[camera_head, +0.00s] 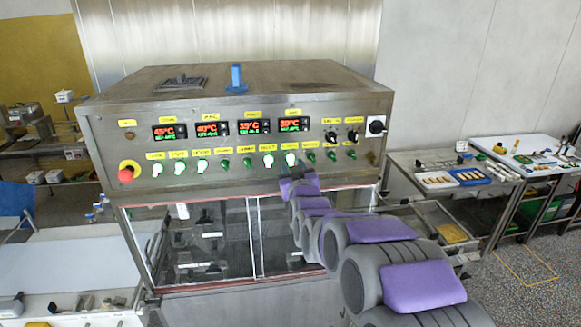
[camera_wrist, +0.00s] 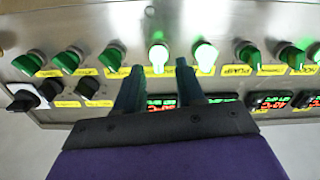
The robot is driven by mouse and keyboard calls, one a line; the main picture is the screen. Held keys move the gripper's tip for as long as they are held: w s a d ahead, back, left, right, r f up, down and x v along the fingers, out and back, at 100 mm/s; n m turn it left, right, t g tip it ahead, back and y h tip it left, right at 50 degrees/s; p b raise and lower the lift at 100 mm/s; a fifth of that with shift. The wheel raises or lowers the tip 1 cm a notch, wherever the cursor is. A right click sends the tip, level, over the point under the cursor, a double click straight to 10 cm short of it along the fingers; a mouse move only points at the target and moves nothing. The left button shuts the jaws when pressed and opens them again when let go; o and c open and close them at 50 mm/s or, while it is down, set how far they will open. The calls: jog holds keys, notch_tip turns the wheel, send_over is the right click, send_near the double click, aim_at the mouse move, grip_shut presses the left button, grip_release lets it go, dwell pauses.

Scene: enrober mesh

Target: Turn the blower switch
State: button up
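A steel machine's control panel (camera_head: 220,180) carries a row of green switches with yellow labels, several of them lit. I cannot read which label says blower. In the head view, my gripper (camera_head: 290,172) is at the lower row, just under the rightmost lit switch (camera_head: 291,158). In the wrist view, which shows the panel upside down, my gripper (camera_wrist: 158,69) has its two dark fingers apart. A lit switch (camera_wrist: 157,54) lies between the fingertips, with gaps on both sides. Another lit switch (camera_wrist: 205,54) is to its right, and an unlit one (camera_wrist: 112,55) to its left.
Red temperature displays (camera_head: 208,129) sit above the switches. A red emergency button (camera_head: 128,171) is at the panel's left end, a black rotary knob (camera_head: 376,126) at the right end. Glass doors (camera_head: 215,240) are below. A side table (camera_head: 440,180) stands right.

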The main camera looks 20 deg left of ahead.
jog(key=b+v, duration=0.2)
jog(key=v, duration=1.2)
jog(key=shift+s+a, duration=0.1)
